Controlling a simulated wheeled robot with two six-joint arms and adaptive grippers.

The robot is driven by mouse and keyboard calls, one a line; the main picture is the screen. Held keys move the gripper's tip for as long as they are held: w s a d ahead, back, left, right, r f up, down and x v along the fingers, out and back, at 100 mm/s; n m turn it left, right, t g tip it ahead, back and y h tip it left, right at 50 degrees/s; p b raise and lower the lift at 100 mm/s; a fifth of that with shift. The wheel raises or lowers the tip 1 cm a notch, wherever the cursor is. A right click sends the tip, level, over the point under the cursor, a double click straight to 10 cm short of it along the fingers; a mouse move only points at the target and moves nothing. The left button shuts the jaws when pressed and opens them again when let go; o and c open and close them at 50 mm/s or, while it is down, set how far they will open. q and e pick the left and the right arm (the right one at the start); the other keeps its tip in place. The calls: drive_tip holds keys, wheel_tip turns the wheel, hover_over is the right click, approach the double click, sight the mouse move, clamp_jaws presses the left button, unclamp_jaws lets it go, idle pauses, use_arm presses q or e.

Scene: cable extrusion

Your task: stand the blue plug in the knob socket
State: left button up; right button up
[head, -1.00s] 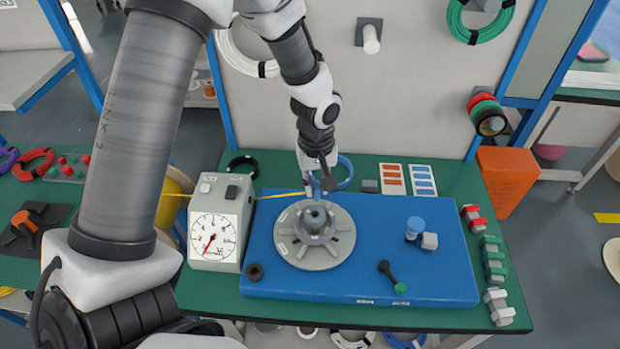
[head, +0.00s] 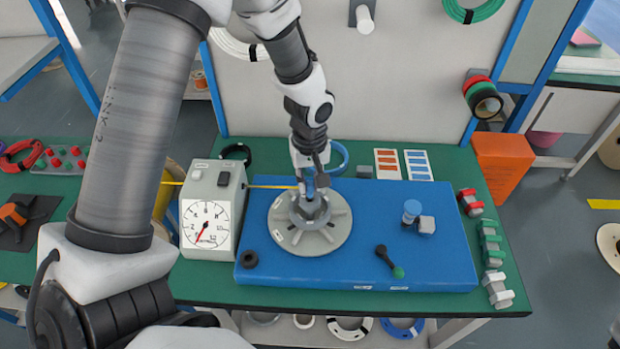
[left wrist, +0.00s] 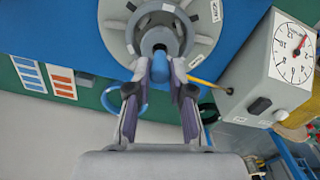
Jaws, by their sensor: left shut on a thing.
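My left gripper (head: 312,185) is shut on the blue plug (left wrist: 160,68), which shows between its fingertips in the left wrist view. In the head view the plug is mostly hidden by the fingers. The gripper is at the far side of the grey round hub (head: 310,208), close over its rim. The hub has a dark central hole (left wrist: 160,48) and stands on a grey spoked disc (head: 330,232). I cannot tell whether the plug touches the hub. My right gripper is not in view.
The blue board (head: 350,272) lies on a green table. A gauge box (head: 207,224) stands at left, with a yellow strand (head: 272,187) running from it towards the hub.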

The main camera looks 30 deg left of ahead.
use_arm(q)
drive_tip(key=shift+f, duration=0.1)
idle(0.4)
drive_tip(key=shift+f+b, duration=0.7)
drive_tip(key=shift+f, duration=0.15)
drive_tip(key=shift+f, duration=0.4)
idle(0.3)
drive_tip(key=o, duration=0.9)
drive_tip(key=shift+o, duration=0.2)
wheel_tip(320, 180, up, 8)
drive_tip(key=p, duration=0.6)
drive_tip(key=shift+r, duration=0.15)
